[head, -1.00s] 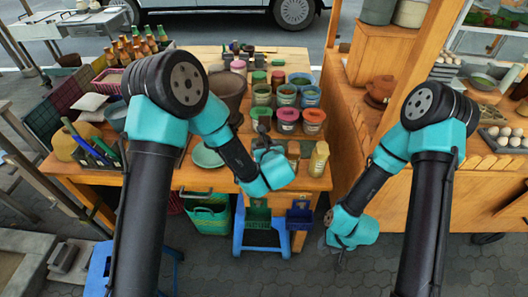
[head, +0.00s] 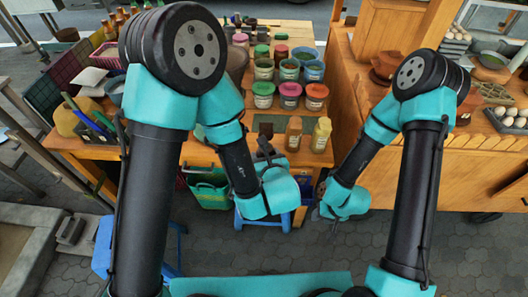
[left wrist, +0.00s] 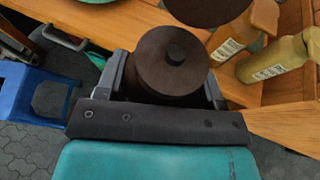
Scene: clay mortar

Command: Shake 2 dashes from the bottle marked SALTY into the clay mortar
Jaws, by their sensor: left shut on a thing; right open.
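My left gripper (left wrist: 170,88) is shut around a dark brown round object with a small knob (left wrist: 167,70), and another dark disc (left wrist: 208,8) shows just beyond it. In the head view my left gripper (head: 264,150) is at the table's front edge, left of an orange-brown bottle (head: 293,134) and a yellow bottle (head: 321,135). Both bottles also show in the left wrist view, the orange one (left wrist: 245,30) and the yellow one (left wrist: 280,60); their labels are unreadable. A dark brown bowl, likely the clay mortar (head: 237,62), is partly hidden behind my left arm. My right gripper (head: 333,222) is open and empty, low before the stall.
Several lidded jars (head: 289,92) stand behind the bottles. The right counter (head: 430,160) carries a tray of eggs (head: 508,118). A blue stool (head: 255,222) and green basket (head: 207,188) are below the table.

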